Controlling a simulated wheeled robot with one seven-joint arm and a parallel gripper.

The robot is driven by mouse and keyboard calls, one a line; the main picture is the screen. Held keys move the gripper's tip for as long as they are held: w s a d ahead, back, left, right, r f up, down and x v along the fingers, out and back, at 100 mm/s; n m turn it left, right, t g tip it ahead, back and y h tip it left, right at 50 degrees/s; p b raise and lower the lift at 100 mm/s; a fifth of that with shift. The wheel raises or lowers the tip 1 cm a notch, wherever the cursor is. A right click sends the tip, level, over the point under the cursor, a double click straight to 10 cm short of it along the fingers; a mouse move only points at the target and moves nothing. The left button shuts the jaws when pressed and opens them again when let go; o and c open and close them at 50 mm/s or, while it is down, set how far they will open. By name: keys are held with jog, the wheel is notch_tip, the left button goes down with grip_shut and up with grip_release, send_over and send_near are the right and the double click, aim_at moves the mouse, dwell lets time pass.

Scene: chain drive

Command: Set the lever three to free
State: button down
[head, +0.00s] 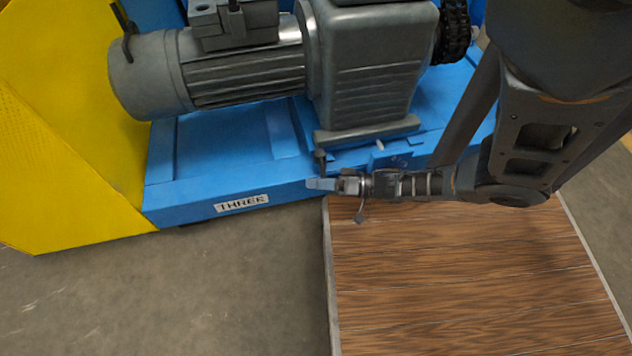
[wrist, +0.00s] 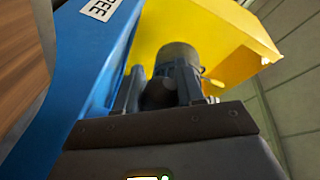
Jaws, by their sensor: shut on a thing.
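The machine's blue base carries a white label reading THREE (head: 242,203); part of it also shows in the wrist view (wrist: 101,9). A short dark lever (head: 320,161) stands at the base's front edge, right of the label and below the grey gear housing. My gripper (head: 334,185) reaches in from the right and is shut on the lever's lower part, which the fingers mostly hide. The marking at the lever's positions is too small to read.
A grey motor (head: 205,75) and gear housing (head: 370,65) sit above the blue base (head: 215,150). A yellow guard (head: 65,110) stands at the left. A wooden platform (head: 450,275) lies below my arm. The grey floor at lower left is clear.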

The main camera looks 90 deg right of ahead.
jog(key=shift+d, duration=0.15)
jog(key=c, duration=0.7)
grip_release()
jog(key=shift+w+h, duration=0.15)
jog(key=shift+h, duration=0.15)
